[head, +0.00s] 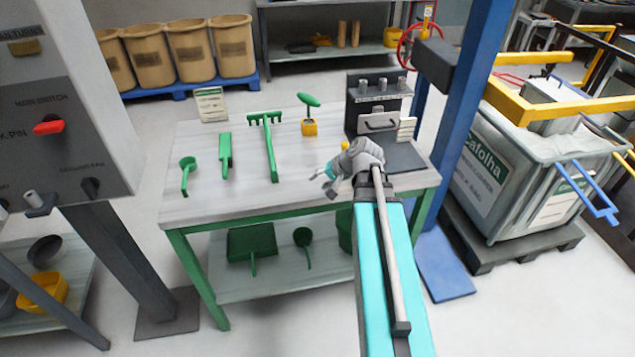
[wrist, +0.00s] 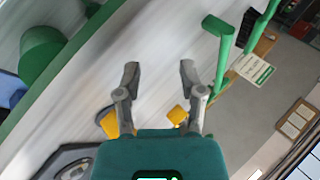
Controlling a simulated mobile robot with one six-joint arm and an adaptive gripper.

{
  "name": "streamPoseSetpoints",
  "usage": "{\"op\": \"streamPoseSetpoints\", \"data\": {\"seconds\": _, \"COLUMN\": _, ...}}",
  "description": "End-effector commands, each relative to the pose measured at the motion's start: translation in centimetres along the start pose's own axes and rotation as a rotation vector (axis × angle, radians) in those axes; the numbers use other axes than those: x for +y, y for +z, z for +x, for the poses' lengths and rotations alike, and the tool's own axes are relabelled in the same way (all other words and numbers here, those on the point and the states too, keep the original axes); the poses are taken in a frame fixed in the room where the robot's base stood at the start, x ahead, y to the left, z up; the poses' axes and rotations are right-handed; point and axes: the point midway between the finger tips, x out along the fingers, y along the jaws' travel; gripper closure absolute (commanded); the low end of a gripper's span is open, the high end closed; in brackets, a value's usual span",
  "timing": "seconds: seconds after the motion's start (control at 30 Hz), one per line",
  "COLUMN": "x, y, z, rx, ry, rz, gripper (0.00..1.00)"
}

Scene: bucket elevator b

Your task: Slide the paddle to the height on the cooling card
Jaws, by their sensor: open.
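A dark upright stand (head: 356,100) with a flat base is at the right end of the grey table. A pale plate with a handle (head: 381,122) is on its front and may be the paddle; its height marks are too small to read. Small white cards (head: 406,129) are at the stand's right side. A white card with a green band (head: 210,104) stands at the table's back left and also shows in the wrist view (wrist: 254,68); I cannot tell which is the cooling card. My gripper (head: 327,182) is open and empty above the table, left of the stand, also in the wrist view (wrist: 160,75).
Green tools lie on the table (head: 300,213): a scoop (head: 187,172), a brush (head: 225,150) and a rake (head: 269,150). A green hand tool (head: 309,101) stands in a yellow holder. A blue post (head: 465,110) rises right of the table.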

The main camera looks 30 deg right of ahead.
Motion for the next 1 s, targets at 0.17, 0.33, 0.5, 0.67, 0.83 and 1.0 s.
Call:
{"op": "streamPoseSetpoints", "data": {"seconds": 0.17, "x": -0.4, "y": 0.9, "z": 0.5, "rx": -0.045, "ry": 0.028, "rz": -0.033, "gripper": 0.49}}
{"op": "streamPoseSetpoints", "data": {"seconds": 0.33, "x": -0.4, "y": 1.1, "z": 0.6, "rx": -0.056, "ry": 0.036, "rz": -0.042, "gripper": 0.49}}
{"op": "streamPoseSetpoints", "data": {"seconds": 0.5, "x": -0.4, "y": 1.1, "z": 0.6, "rx": -0.056, "ry": 0.036, "rz": -0.041, "gripper": 0.49}}
{"op": "streamPoseSetpoints", "data": {"seconds": 0.67, "x": -0.4, "y": 1.1, "z": 0.6, "rx": -0.055, "ry": 0.035, "rz": -0.041, "gripper": 0.49}}
{"op": "streamPoseSetpoints", "data": {"seconds": 0.83, "x": -0.4, "y": 1.2, "z": 0.6, "rx": -0.056, "ry": 0.036, "rz": -0.042, "gripper": 0.49}}
{"op": "streamPoseSetpoints", "data": {"seconds": 1.0, "x": -0.9, "y": 2.0, "z": 0.9, "rx": -0.077, "ry": 0.059, "rz": -0.069, "gripper": 0.49}}
